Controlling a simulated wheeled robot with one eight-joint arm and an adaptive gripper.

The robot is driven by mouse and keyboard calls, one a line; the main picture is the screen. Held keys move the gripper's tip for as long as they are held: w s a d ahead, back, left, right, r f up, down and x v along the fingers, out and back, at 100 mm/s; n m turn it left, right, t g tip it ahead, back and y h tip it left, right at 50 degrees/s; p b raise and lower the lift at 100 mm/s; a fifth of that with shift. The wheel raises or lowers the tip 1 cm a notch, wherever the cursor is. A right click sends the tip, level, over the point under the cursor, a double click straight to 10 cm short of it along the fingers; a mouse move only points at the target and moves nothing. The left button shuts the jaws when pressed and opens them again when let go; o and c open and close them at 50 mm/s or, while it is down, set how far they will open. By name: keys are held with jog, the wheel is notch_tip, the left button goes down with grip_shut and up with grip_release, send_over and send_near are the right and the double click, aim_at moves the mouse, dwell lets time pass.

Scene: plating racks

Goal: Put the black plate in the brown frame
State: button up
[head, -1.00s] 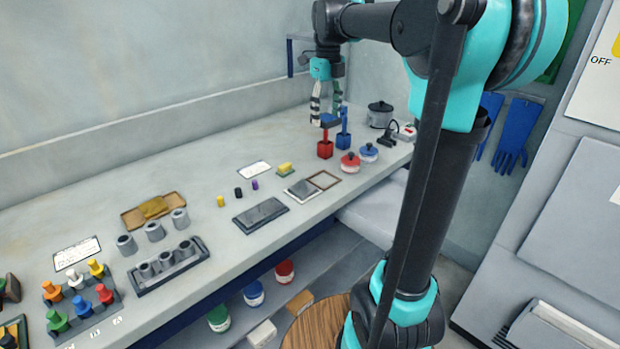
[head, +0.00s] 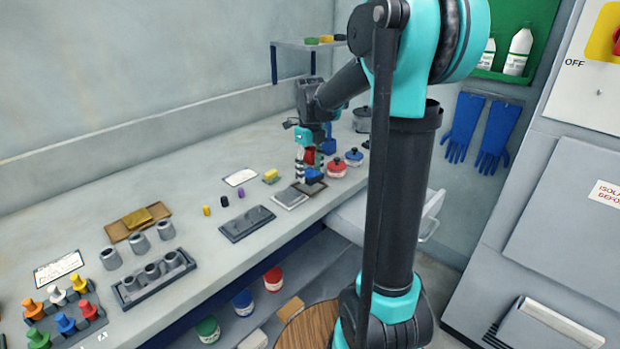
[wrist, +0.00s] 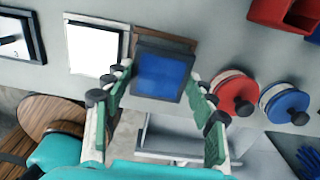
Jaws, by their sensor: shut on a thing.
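My gripper (head: 306,166) is shut on a dark-edged square plate with a blue face (wrist: 161,76), which I take for the black plate. The blue face also shows under the fingers in the head view (head: 313,175). The fingers grip it at its left and right sides in the wrist view. The brown frame (wrist: 168,39) lies on the bench behind the plate; only its far edge and corners show. In the head view the brown frame (head: 313,189) is just below the plate. I cannot tell whether they touch.
Red (wrist: 234,92) and blue (wrist: 286,102) round lidded pots stand to the right. The bench front edge is close by. A dark tray (head: 247,224) lies farther left.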

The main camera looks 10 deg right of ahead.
aim_at(310, 174)
jog(key=shift+f, duration=1.45)
jog(key=o, duration=1.4)
jog(key=shift+f, duration=0.15)
notch_tip(310, 174, up, 12)
jog(key=shift+r, duration=0.2)
